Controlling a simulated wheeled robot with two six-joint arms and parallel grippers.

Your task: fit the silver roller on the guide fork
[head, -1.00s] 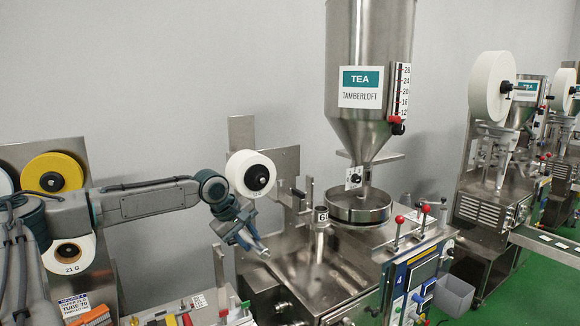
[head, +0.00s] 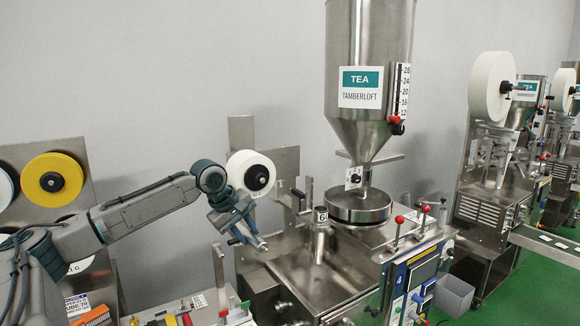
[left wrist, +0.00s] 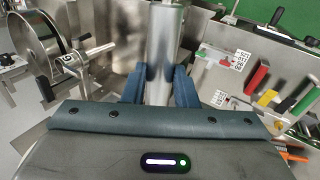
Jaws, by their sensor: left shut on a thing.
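My left gripper (head: 255,240) hangs above the left part of the steel packing machine, below and beside the white paper roll. In the left wrist view its blue fingers (left wrist: 160,88) are shut on the silver roller (left wrist: 162,45), a smooth bright cylinder that extends away from the jaws. In the head view only a small pale end of the roller shows at the fingertips. I cannot single out the guide fork with certainty in either view. My right gripper is not in view.
The white roll (head: 251,174) on its spindle is close to my left wrist. The tea hopper (head: 368,90) stands over a round pan (head: 358,208) to the right. A yellow roll (head: 52,180) hangs on a panel at the left. The machine's steel top (head: 340,268) has bare room.

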